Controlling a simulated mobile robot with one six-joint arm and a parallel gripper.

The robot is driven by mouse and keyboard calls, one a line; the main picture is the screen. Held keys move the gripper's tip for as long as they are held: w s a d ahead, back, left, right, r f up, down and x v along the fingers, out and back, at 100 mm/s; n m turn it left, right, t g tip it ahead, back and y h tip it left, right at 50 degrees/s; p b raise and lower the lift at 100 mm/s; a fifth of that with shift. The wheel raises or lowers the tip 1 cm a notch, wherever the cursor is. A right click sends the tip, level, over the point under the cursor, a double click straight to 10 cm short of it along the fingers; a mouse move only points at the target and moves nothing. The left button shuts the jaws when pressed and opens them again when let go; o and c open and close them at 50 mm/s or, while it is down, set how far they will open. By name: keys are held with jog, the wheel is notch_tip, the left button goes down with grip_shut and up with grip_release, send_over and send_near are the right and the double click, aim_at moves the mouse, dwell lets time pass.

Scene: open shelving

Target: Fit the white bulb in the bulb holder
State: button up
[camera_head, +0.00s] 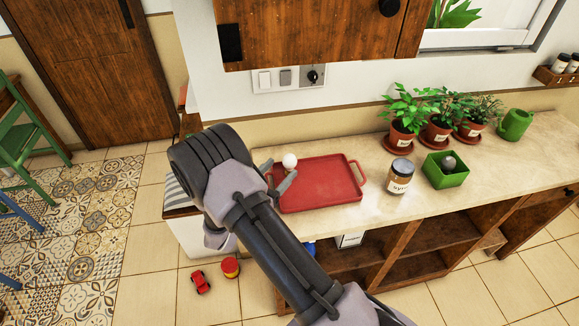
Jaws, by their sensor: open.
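The white bulb (289,160) shows as a small round white top at the upper left corner of the red tray. My gripper (281,169) is at that same corner, with its fingers apart. The bulb appears at the fingertips, between or just beyond them; whether they touch it I cannot tell. The lower part of the bulb is small and partly hidden by a finger, so I cannot tell what it rests in. I cannot clearly make out a bulb holder.
The red tray (318,186) lies on the counter (352,221). To the right stand a labelled jar (400,176), a green box (437,177) with a grey round thing (449,163) inside, several potted plants and a green watering can (515,124). The front counter is clear.

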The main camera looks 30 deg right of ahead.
aim_at(286, 164)
jog(key=x, duration=0.4)
jog(key=shift+d+b, duration=0.15)
jog(key=shift+b, duration=0.2)
jog(key=shift+s, duration=0.1)
grip_shut()
